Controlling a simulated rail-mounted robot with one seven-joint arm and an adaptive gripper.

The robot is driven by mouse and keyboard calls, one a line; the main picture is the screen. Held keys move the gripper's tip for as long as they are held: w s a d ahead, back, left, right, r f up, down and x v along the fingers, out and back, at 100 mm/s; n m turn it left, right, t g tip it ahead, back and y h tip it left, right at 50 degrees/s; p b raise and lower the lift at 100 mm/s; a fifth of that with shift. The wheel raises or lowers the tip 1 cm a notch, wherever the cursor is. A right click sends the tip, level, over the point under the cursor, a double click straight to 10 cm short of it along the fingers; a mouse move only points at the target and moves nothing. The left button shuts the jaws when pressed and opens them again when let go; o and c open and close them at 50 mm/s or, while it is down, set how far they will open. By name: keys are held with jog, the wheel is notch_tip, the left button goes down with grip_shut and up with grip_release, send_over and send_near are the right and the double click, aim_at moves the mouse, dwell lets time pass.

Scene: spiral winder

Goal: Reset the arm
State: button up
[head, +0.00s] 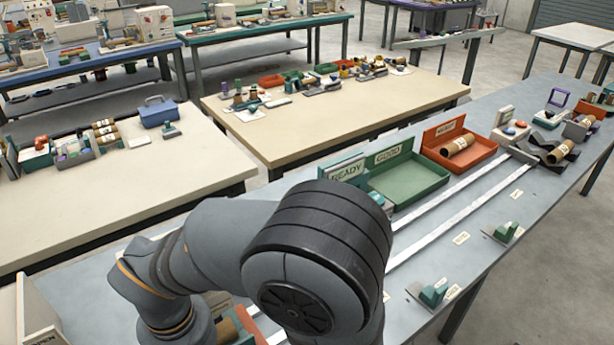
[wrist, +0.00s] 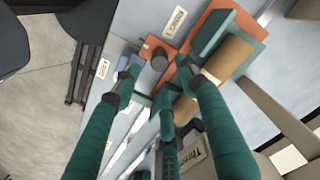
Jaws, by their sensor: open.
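My arm (head: 320,255) fills the lower middle of the head view, bent over the grey bench. My gripper is hidden there. In the wrist view my gripper (wrist: 158,78) has dark green fingers that are spread apart with nothing between them. Beyond the fingertips lies an orange fixture (wrist: 212,28) with a brown cardboard tube (wrist: 228,60) in it. The right finger overlaps the fixture in the picture; I cannot tell whether they touch.
On the grey bench (head: 480,215), a green tray (head: 410,190) and a red-orange tray (head: 490,160) with a brown tube stand behind two pale strips (head: 455,205). A winder-like device (head: 545,150) stands at the far right. Small green-and-grey fixtures (head: 433,293) line the front edge.

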notch_tip(320, 180, down, 8)
jog(key=shift+r, duration=0.1)
jog(key=shift+s+a, duration=0.1)
jog(key=shift+a, duration=0.05)
jog(key=shift+s+a, duration=0.15)
jog(key=shift+r, duration=0.1)
